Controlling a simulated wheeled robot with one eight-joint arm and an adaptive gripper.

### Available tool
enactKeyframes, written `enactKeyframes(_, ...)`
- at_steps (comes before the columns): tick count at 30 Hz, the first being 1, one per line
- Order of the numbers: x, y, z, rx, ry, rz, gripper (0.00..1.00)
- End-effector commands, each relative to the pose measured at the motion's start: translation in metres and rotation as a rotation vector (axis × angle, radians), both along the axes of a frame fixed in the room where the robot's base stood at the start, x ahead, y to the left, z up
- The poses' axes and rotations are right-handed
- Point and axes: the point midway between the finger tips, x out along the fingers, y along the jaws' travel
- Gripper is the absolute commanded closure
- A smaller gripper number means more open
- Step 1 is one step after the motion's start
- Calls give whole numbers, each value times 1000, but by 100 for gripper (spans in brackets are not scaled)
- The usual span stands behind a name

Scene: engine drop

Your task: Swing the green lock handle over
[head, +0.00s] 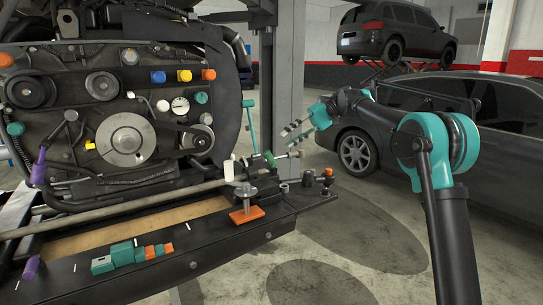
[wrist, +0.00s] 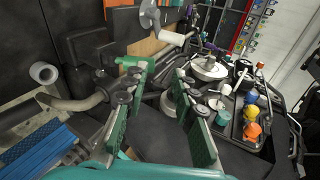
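The green lock handle (head: 269,159) is a short green piece by the clamp at the right end of the long rod, on the engine cart's edge. In the wrist view a green handle (wrist: 130,61) lies crosswise near the tip of the left finger. My gripper (head: 288,134) is in the air just above and to the right of the handle in the head view. In the wrist view my gripper (wrist: 163,70) has its two green-sided fingers apart, with nothing held between them. I cannot tell whether the left finger touches the handle.
The engine (head: 120,110) fills the left. A long rod (head: 130,201) runs along the cart. An orange-footed clamp (head: 246,214) and a teal-orange tool (head: 130,254) sit on its edge. A dark car (head: 400,115) stands behind my arm. Floor right of the cart is clear.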

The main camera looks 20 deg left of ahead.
Motion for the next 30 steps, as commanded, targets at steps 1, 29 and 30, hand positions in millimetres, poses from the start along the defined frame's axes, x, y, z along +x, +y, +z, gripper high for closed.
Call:
enactKeyframes(1, 0, -19, -13, -36, -27, -48, 83)
enactKeyframes(29, -138, -343, -302, -615, -704, -788, 100)
enactKeyframes(30, -143, -345, -309, -604, -755, -812, 100)
